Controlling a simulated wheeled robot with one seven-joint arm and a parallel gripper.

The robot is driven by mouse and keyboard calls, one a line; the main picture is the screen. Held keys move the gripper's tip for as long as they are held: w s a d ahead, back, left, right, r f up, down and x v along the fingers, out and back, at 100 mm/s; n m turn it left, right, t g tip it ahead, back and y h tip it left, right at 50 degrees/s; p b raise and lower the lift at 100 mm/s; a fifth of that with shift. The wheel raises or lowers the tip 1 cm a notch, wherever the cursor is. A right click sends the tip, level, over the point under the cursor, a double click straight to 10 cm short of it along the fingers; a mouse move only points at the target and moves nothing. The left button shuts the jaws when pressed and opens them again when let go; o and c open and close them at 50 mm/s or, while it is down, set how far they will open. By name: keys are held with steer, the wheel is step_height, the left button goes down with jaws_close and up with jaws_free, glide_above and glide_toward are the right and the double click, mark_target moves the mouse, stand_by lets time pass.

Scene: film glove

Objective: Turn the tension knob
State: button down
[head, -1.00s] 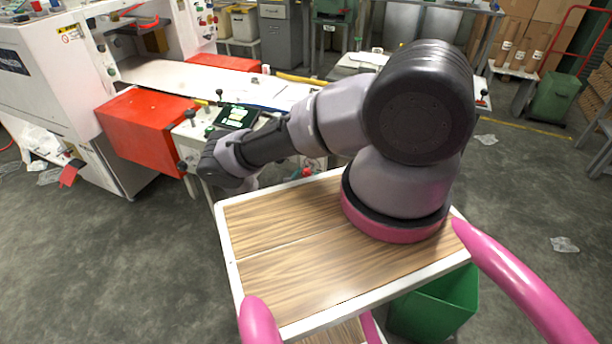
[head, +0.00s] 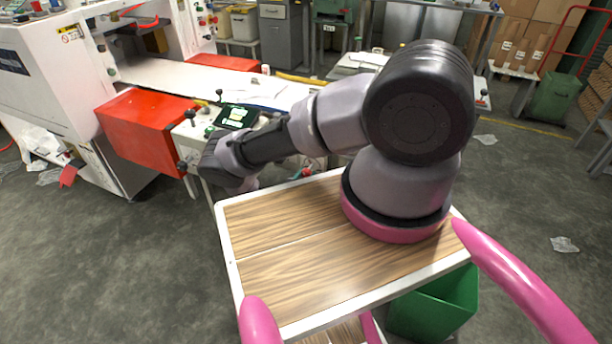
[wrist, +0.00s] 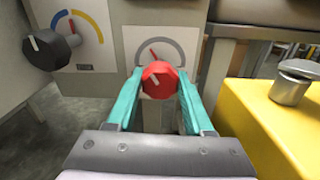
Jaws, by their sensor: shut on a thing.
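In the wrist view a red knob (wrist: 160,80) with a pointer mark sits on a white plate with a grey arc scale (wrist: 172,46). My gripper (wrist: 160,84) has its two teal fingers on either side of the red knob, shut on it. A black knob (wrist: 52,48) with a white pointer is to the left, on a plate with a blue and yellow arc. I cannot read a label that tells which knob is the tension knob.
A yellow block (wrist: 275,125) with a metal knob (wrist: 292,82) lies close to the right of my gripper. In the head view a red box (head: 145,128) and a control panel with a screen (head: 237,116) stand near my arm.

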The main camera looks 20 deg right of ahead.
steer(key=m, duration=1)
steer(key=shift+m, duration=2.1)
steer(key=shift+a, duration=0.1)
steer(key=shift+c, duration=1.4)
jaws_free()
steer(key=v, duration=1)
steer(key=shift+s+a, duration=0.25)
